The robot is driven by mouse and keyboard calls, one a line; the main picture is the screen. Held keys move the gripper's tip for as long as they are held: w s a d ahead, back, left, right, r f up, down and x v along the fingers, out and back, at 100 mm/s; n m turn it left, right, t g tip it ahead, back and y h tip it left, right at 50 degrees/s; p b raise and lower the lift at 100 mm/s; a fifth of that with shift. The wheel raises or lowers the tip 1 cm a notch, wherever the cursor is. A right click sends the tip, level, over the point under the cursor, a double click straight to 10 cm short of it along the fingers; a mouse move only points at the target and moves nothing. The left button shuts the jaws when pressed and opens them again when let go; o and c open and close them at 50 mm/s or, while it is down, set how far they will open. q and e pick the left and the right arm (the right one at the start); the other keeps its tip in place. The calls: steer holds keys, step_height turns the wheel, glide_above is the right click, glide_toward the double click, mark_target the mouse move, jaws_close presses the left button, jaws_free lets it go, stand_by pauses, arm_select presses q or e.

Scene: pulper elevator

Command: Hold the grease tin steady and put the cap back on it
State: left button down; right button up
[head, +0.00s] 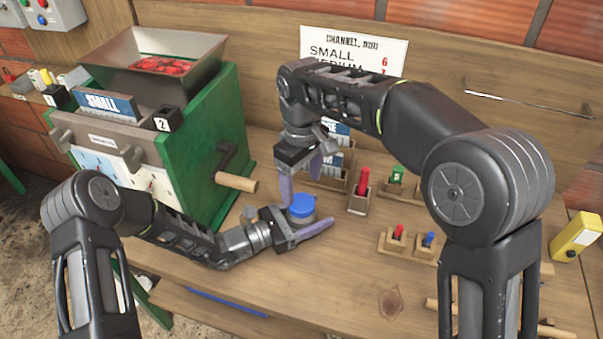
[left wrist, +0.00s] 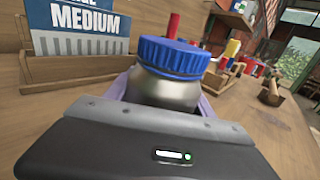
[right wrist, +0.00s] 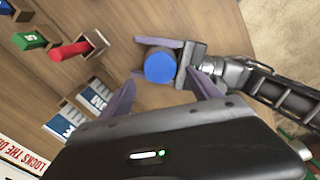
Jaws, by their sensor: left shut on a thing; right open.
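The grease tin (head: 299,218) is a squat metal tin standing on the bench, with the blue cap (head: 302,203) on its top. In the left wrist view the cap (left wrist: 175,56) sits on the silver tin (left wrist: 160,92), looking about level; whether it is tight I cannot tell. My left gripper (head: 312,230) is shut around the tin's body, low over the bench. My right gripper (head: 304,187) is open and empty, its purple fingers pointing down just above and behind the cap. In the right wrist view the cap (right wrist: 160,67) shows from above, apart from the open fingers.
A green pulper (head: 215,150) with a crank handle (head: 236,182) stands left of the tin. A red peg in a wooden holder (head: 360,203) and small blocks with coloured pegs (head: 395,242) stand to the right. The bench front (head: 330,280) is clear.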

mark_target(302, 202)
steer(key=shift+f, duration=2.8)
steer(key=c, duration=1.5)
steer(key=shift+o, duration=0.2)
steer(key=o, duration=1.6)
steer(key=shift+r, duration=0.1)
step_height(302, 202, up, 12)
steer(key=shift+f, duration=0.1)
